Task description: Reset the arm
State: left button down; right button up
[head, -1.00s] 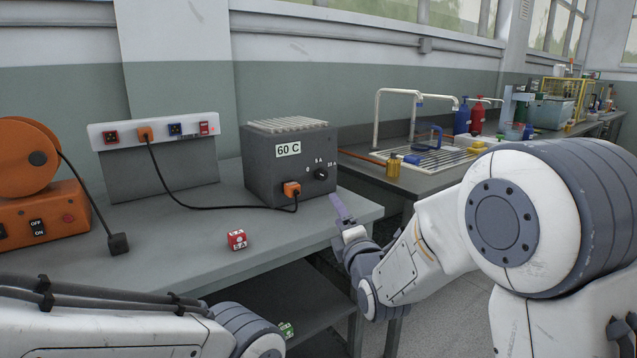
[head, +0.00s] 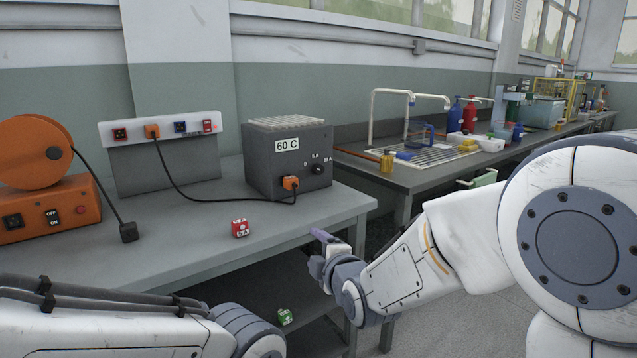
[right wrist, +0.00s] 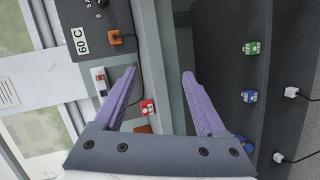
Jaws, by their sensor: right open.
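My right gripper (head: 322,237) is just off the front edge of the grey bench (head: 180,240), near its right end. In the right wrist view its two purple fingers (right wrist: 159,75) are apart, with nothing held between them. My left arm crosses the bottom left of the head view; its gripper is out of the picture. A grey box (head: 262,160) marked 60 C stands on the bench behind my right gripper, with an orange plug (head: 290,183) in its front. A red block (head: 239,228) lies on the bench to the left of the gripper.
An orange reel machine (head: 45,210) stands at the left, its black plug (head: 129,232) on the bench. A socket panel (head: 165,130) stands at the back. A green block (head: 285,317) is on the lower shelf. A second bench (head: 400,178) with a sink stands at the right.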

jog(key=s+f+m+g+h, duration=0.1)
jog(key=s+f+m+g, duration=0.3)
jog(key=s, duration=0.5)
jog(key=s+f+m+g, duration=0.3)
jog(key=s+f+g, duration=0.1)
jog(key=s, duration=0.5)
jog(key=s+d+m+g+h+p, duration=0.1)
jog(key=s+d+m+g+h, duration=0.15)
jog(key=s, duration=0.55)
jog(key=s+d+m+g+h, duration=0.1)
jog(key=s+d+m+g, duration=0.25)
jog(key=s, duration=0.45)
notch_tip(320, 180, up, 30)
jog(key=p, duration=3)
jog(key=shift+w+a+f+p, duration=0.2)
jog(key=shift+a+p, duration=0.1)
jog(key=shift+a, duration=0.1)
